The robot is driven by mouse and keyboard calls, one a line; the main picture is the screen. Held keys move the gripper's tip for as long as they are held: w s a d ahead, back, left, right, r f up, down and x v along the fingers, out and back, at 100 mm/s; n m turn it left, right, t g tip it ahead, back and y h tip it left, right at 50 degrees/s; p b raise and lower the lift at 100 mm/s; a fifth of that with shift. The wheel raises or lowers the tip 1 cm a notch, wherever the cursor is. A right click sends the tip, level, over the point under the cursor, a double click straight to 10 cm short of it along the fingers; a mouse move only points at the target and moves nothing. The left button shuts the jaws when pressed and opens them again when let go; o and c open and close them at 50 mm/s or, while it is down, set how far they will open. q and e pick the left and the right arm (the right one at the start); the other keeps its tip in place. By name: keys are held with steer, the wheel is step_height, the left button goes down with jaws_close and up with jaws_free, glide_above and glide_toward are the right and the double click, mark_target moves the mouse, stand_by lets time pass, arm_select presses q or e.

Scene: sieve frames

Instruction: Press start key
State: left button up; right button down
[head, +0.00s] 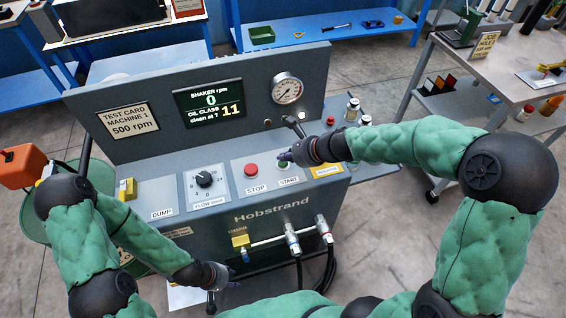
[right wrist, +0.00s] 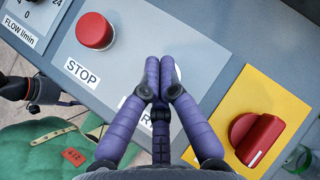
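The start key is mostly hidden behind my right gripper; a pale sliver of the start key (right wrist: 177,73) shows beside the fingertips in the right wrist view. Its START label (head: 288,181) is readable in the head view and partly covered in the wrist view. My right gripper (right wrist: 158,82) has its two purple fingers shut together, with nothing between them, the tips over the key. I cannot tell whether they touch it. My left gripper (head: 222,288) hangs low in front of the console, empty, its fingers apart.
The red STOP button (head: 251,169) sits just left of START, with the flow knob (head: 204,179) further left. A red switch on a yellow plate (right wrist: 256,138) is close on the right. Small bottles (head: 352,109) stand at the console's right end.

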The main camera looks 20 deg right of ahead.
mark_target(285, 164)
steer(key=shift+f+b, duration=0.45)
steer(key=shift+f, duration=0.15)
stand_by(0.7)
stand_by(0.4)
steer(key=shift+r+p, duration=0.9)
step_height(285, 164, up, 5)
steer(key=p, duration=0.5)
steer(key=shift+r, duration=0.1)
stand_by(0.6)
